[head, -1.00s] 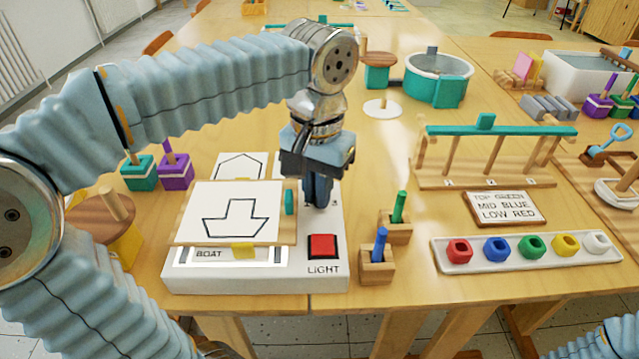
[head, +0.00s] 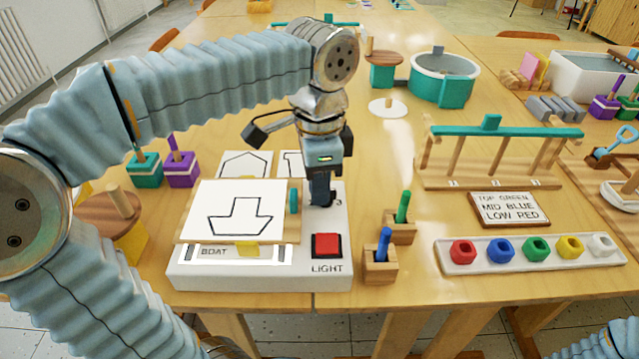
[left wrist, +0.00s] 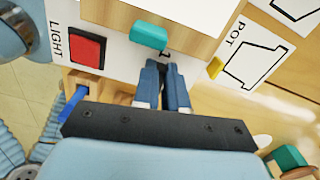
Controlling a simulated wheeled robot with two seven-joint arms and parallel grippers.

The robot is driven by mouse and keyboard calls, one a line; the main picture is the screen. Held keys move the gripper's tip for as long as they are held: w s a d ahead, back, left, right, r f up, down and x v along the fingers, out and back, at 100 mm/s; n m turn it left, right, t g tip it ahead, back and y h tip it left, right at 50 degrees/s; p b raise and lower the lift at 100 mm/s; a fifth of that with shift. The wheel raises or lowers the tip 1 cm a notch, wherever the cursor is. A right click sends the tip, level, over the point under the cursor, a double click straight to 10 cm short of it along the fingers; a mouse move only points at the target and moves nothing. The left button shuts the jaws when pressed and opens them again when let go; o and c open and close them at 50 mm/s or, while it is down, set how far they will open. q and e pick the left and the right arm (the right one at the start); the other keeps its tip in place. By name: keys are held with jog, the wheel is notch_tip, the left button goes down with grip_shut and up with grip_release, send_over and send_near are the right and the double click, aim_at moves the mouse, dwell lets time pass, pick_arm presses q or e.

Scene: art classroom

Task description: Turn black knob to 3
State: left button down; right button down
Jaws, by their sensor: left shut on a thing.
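A white light box (head: 337,222) stands at the table's front, with a red LIGHT button (head: 327,245) at its front right. My left gripper (head: 320,200) points down at the box's right side, behind the button, its fingers shut on the black knob. The knob is almost wholly hidden by the fingers; only a dark bit (left wrist: 170,76) shows between them in the left wrist view. A printed 3 shows in part just right of the fingers in the head view, and a 1 beside the fingertips in the left wrist view. Where the knob points cannot be seen. My right gripper is out of view.
A board with a boat drawing (head: 240,212) and a teal tab (head: 293,197) sits on the box just left of the fingers. Wooden holders with a blue peg (head: 384,243) and a green peg (head: 403,207) stand close to its right. A paint tray (head: 530,250) lies farther right.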

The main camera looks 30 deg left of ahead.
pick_arm(q)
jog(key=shift+w+m, duration=0.1)
jog(key=shift+m, duration=0.8)
jog(key=c, duration=1.2)
grip_release()
notch_tip(320, 180, up, 14)
jog(key=shift+f, duration=0.1)
